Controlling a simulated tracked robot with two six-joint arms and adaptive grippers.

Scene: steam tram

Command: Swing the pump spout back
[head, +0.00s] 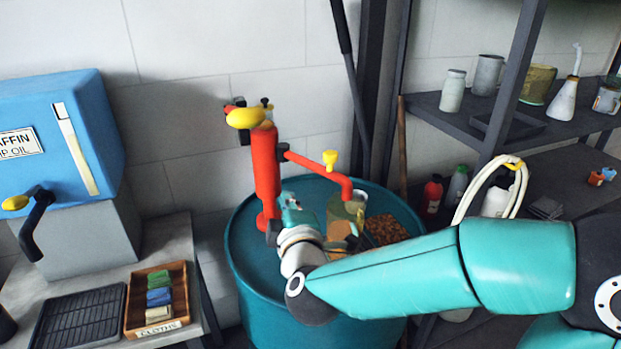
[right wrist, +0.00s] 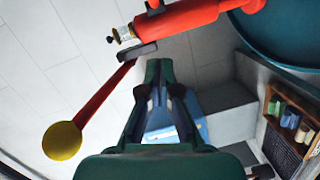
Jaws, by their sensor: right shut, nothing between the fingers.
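A red pump (head: 266,170) stands upright on a teal drum (head: 245,270). Its red spout (head: 318,168) points right from the pump body, with a yellow knob (head: 330,160) on top, and its bent end is over an amber jar (head: 345,212). A large yellow ball (head: 245,118) is at the pump's top. In the right wrist view the pump body (right wrist: 185,17) crosses the top, and a red rod ends in the yellow ball (right wrist: 62,140). My right gripper (head: 288,200) is shut and empty, just right of the pump body and below the spout. My left gripper is out of view.
A blue oil tank (head: 60,130) with a crank stands on the left. Below it are a black tray (head: 75,318) and a wooden cloth box (head: 165,275). A dark shelf (head: 450,115) with cans is at right. A brown-filled tray (head: 388,230) lies on the drum.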

